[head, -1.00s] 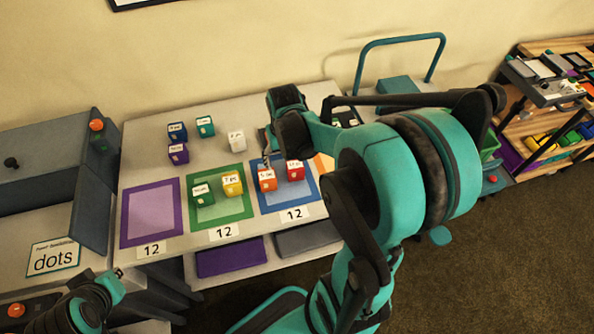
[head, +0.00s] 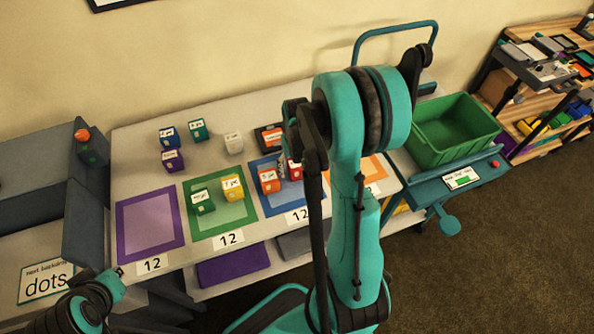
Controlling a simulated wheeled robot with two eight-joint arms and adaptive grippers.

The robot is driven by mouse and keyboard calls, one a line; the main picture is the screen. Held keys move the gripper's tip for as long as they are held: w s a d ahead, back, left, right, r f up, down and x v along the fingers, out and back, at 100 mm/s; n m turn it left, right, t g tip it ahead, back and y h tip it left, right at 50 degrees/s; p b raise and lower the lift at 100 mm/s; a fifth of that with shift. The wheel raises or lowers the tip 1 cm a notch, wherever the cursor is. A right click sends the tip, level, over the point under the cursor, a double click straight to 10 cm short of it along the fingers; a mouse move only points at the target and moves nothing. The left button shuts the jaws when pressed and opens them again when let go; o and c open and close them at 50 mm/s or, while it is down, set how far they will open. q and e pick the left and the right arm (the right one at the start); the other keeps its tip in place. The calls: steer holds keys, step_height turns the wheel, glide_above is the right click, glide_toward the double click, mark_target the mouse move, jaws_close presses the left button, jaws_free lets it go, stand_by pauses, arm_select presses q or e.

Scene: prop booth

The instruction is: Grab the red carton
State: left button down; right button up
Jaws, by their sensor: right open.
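The red carton (head: 296,173) stands on the blue-bordered mat (head: 265,206), partly hidden behind my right arm. An orange carton (head: 269,182) stands just left of it on the same mat. My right gripper (head: 284,166) points down at the red carton, its fingers mostly hidden by my arm. It is open, and I cannot tell whether a finger touches the carton. My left gripper (head: 116,276) is low at the left, away from the cartons, and its fingers are too small to read.
Green (head: 202,202) and yellow (head: 232,188) cartons stand on the green-bordered mat (head: 222,228). The purple-bordered mat (head: 150,222) is empty. Blue, teal, purple and white (head: 233,143) cartons stand behind. A green bin (head: 452,130) is at the right.

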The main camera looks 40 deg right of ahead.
steer(key=c, duration=1.3)
steer(key=shift+r, duration=0.1)
